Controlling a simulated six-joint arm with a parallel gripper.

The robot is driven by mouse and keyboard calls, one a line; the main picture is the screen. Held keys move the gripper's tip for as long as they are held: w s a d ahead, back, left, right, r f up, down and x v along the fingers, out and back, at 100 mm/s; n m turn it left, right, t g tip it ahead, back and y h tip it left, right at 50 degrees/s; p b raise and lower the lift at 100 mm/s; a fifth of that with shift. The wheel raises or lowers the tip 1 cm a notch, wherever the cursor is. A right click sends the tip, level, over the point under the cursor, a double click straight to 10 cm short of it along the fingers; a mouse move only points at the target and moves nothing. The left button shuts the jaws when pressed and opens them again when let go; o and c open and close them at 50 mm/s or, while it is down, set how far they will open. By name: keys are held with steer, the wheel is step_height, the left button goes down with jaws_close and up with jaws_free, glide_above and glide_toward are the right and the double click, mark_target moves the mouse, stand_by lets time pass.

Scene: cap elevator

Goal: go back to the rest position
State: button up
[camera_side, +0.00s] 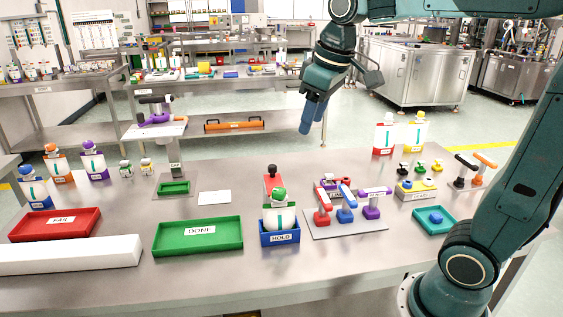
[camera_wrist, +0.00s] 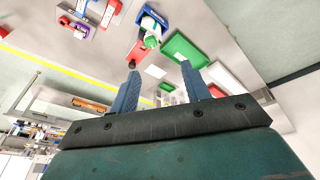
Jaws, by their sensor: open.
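My gripper (camera_side: 313,115) hangs in the air above the back of the steel table, pointing down. In the wrist view its two blue fingers (camera_wrist: 160,82) are spread apart with nothing between them. It touches nothing. A blue bin marked HOLD (camera_side: 280,238) on the table holds a white bottle with a green cap (camera_side: 279,196). A red block with a black knob (camera_side: 272,178) stands just behind it. The green DONE tray (camera_side: 198,252) is left of the bin and looks empty; it also shows in the wrist view (camera_wrist: 185,50).
The red FAIL tray (camera_side: 55,224) and a long white block (camera_side: 65,256) are at left. Capped bottles (camera_side: 95,162) stand behind them. Red, blue and purple levers (camera_side: 346,203) sit on a plate right of the bin. A teal tray (camera_side: 420,228) lies near my base.

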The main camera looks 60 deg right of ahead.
steer(key=s+a+f+t, duration=0.1)
steer(key=s+a+f, duration=0.1)
steer(key=s, duration=0.5)
steer(key=s+a+f+m+t, duration=0.1)
steer(key=s+a+f, duration=0.1)
steer(key=s+f, duration=0.2)
steer(key=s, duration=0.3)
steer(key=shift+s+f, duration=0.3)
